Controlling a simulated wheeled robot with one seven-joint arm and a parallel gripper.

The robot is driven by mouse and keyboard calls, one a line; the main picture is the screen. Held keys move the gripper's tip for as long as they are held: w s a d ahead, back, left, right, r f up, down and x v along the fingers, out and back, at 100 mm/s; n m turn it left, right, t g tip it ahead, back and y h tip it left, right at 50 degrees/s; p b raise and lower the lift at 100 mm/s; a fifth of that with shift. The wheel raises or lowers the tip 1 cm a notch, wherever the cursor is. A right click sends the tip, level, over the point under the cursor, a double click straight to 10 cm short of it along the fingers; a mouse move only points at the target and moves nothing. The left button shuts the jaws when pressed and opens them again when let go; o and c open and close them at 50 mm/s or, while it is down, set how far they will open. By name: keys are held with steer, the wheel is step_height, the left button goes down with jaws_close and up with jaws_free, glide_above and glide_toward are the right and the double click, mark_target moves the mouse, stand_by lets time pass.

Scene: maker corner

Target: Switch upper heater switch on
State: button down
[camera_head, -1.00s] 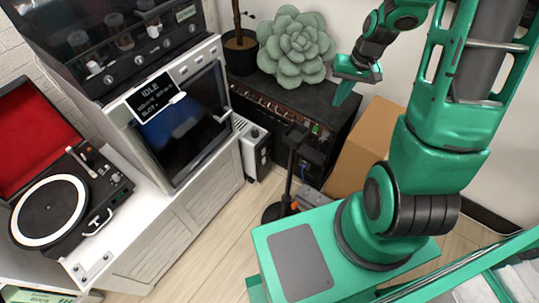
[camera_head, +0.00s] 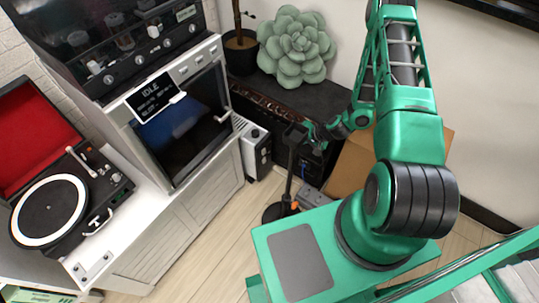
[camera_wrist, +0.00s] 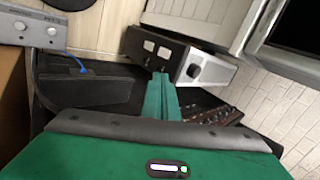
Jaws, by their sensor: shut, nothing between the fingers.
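The heater (camera_head: 250,146) is a white box with a black front panel, on the floor beside the white cabinet. In the wrist view the heater (camera_wrist: 208,68) lies tipped across the picture, with a round knob (camera_wrist: 193,70) and two small pale switches (camera_wrist: 148,45) on its panel. Which switch is the upper one, and how each is set, is too small to tell. My gripper (camera_head: 308,128) is right of the heater in the head view. In the wrist view my gripper (camera_wrist: 162,76) is shut and empty, its tips overlapping the panel's lower edge; contact cannot be told.
A thin black stand (camera_head: 288,180) rises between the heater and my arm. A dark amplifier-like cabinet (camera_head: 275,97) bears a green succulent (camera_head: 297,45). A cardboard box (camera_head: 350,165) is behind my arm. A grey box with a blue cable (camera_wrist: 40,32) shows in the wrist view.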

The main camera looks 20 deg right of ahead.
mark_target(264, 152)
step_height(264, 152, down, 7)
steer(key=s+a+m+t, duration=0.1)
steer(key=a+m, duration=0.1)
steer(key=shift+s, duration=0.4)
steer(key=w+a+r+x, duration=0.1)
steer(key=w+r+x, duration=0.1)
steer(key=x, duration=1.1)
steer(key=shift+r, duration=0.1)
stand_by(0.3)
